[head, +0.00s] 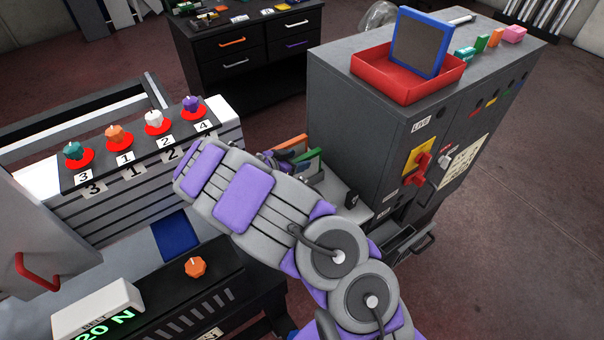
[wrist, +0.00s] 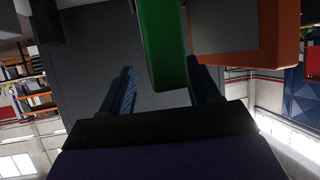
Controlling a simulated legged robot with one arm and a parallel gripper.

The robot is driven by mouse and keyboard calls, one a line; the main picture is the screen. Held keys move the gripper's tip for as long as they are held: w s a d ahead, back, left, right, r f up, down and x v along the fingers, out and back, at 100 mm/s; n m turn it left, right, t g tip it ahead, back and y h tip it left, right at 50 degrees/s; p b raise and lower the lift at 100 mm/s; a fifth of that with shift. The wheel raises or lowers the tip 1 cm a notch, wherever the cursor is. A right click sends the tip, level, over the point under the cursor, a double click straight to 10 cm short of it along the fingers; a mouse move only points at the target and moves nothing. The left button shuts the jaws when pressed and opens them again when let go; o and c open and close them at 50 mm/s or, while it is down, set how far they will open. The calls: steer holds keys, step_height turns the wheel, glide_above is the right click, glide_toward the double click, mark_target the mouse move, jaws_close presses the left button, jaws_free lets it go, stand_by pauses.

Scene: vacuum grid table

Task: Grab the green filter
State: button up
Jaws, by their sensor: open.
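A green filter (head: 308,155) stands out beside the grey cabinet, just past the end of my arm in the head view. An orange filter (head: 291,143) is right next to it. In the wrist view the green filter (wrist: 164,45) reaches down between the two blue-grey fingers of my gripper (wrist: 160,70). The gripper is open, with a visible gap on the left of the filter. The right finger is close to the filter; I cannot tell if they touch. The orange filter (wrist: 260,35) is just right of that finger. In the head view my arm hides most of the gripper.
The grey cabinet (head: 345,100) carries a red tray (head: 400,92) with a blue-framed panel (head: 418,42), and small coloured blocks (head: 482,42) behind it. A row of numbered knobs (head: 115,135) is at left. A black drawer unit (head: 250,50) stands behind.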

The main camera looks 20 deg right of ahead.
steer(key=shift+d+f, duration=0.15)
steer(key=shift+a, duration=0.4)
steer(key=shift+c, duration=0.8)
steer(key=shift+d, duration=0.35)
steer(key=c, duration=0.6)
steer(key=shift+a, duration=0.1)
jaws_close()
